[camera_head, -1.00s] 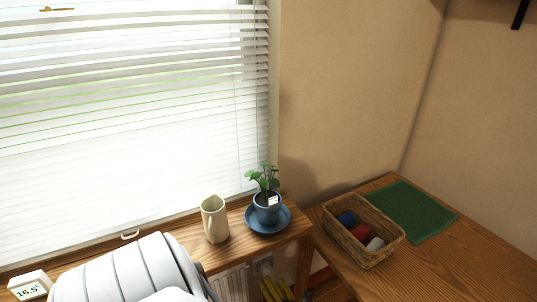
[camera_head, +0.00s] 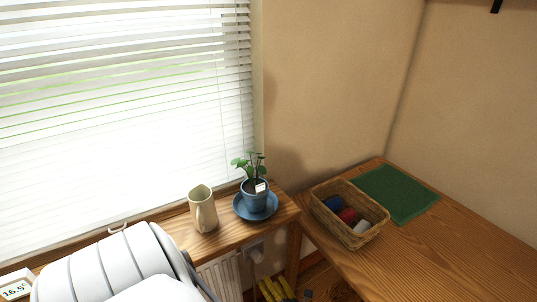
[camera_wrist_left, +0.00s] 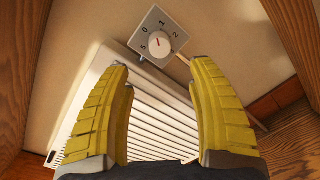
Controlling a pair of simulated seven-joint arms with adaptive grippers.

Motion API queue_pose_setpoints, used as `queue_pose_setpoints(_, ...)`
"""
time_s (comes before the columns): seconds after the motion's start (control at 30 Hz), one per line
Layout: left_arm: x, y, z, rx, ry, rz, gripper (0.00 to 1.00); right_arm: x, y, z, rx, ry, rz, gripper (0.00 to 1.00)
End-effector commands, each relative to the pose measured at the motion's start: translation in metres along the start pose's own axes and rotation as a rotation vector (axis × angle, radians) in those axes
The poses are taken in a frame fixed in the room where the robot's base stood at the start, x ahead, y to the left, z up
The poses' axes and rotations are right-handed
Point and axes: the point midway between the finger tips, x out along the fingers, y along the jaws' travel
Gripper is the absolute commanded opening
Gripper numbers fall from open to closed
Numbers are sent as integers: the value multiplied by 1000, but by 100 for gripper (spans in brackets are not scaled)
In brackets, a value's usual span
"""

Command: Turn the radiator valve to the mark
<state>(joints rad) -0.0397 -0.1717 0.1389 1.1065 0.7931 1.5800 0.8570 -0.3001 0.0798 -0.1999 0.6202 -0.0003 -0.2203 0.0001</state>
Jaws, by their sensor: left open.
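The radiator valve (camera_wrist_left: 159,43) is a round white knob with a red pointer line, on a grey square plate (camera_wrist_left: 152,22) with numbers around it. The pointer is toward the upper part of the plate, near the 1 and 2. In the head view the valve (camera_head: 256,254) is small, below the wooden sill, and its dial is unreadable. My left gripper (camera_wrist_left: 164,72) has yellow ribbed fingers, open and empty, with the valve ahead of the gap and beyond the tips. The same gripper (camera_head: 272,289) shows at the bottom of the head view. My right gripper is out of view.
The white radiator (camera_wrist_left: 150,125) lies below the valve. Wooden panels flank the wrist view. On the sill (camera_head: 232,225) stand a cream jug (camera_head: 202,210) and a potted plant (camera_head: 256,197) on a blue saucer. A wicker basket (camera_head: 369,235) and green mat (camera_head: 398,193) are on the desk.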

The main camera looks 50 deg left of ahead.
Motion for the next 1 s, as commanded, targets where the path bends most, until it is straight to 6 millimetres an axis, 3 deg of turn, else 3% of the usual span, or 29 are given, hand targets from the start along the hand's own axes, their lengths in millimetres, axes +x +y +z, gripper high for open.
queue_pose_setpoints(0.17,-18,-10,12,-111,-53,-33,59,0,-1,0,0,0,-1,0)
queue_pose_setpoints(0.5,-48,-8,6,-692,-41,-27,59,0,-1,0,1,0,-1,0)
queue_pose_setpoints(0.7,-50,-2,-2,-891,-21,3,59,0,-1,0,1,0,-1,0)
queue_pose_setpoints(0.87,-45,-1,-2,-942,-20,9,59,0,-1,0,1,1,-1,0)
queue_pose_setpoints(1.0,-30,-1,-2,-943,-21,9,59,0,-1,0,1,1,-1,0)
